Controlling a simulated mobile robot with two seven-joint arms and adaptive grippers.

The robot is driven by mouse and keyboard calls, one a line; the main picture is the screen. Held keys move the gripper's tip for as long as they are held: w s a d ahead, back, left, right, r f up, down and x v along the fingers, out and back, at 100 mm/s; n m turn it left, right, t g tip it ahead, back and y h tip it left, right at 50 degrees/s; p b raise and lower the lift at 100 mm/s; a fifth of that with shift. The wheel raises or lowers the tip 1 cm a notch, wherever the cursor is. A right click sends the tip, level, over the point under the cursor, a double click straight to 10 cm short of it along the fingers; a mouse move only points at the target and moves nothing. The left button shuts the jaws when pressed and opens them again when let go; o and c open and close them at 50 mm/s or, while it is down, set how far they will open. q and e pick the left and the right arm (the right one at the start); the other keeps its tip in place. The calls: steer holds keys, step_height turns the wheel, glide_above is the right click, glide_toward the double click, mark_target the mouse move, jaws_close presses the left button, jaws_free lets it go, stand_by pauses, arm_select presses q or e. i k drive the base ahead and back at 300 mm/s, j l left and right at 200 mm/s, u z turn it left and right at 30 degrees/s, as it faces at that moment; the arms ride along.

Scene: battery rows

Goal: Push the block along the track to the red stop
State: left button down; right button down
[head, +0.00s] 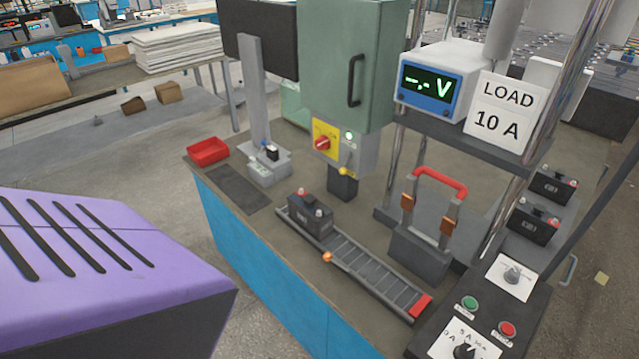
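The block appears as a dark battery-like box (311,215) with two terminals on top. It sits on the far left end of the track (350,260), a grey roller strip that runs toward the lower right. The red stop (420,306) is at the near right end of the track. Bare rollers show between the block and the stop. A small orange knob (327,257) is at the track's front edge. Neither gripper shows in the head view.
A device with a red handle (441,180) stands behind the track. A control panel with green (470,303) and red (508,329) buttons is at the lower right. A red tray (208,151) lies at the bench's left end. A green cabinet (345,65) rises behind.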

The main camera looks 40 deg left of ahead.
mark_target(317, 218)
steer(key=j+z, duration=0.25)
steer(key=j, duration=0.25)
steer(key=k+j+z, duration=0.1)
steer(key=j+z, duration=0.15)
steer(key=j, duration=0.25)
steer(key=k+j+z, duration=0.1)
steer(key=j, duration=0.45)
steer(key=k+j+z, duration=0.1)
steer(key=j, duration=0.4)
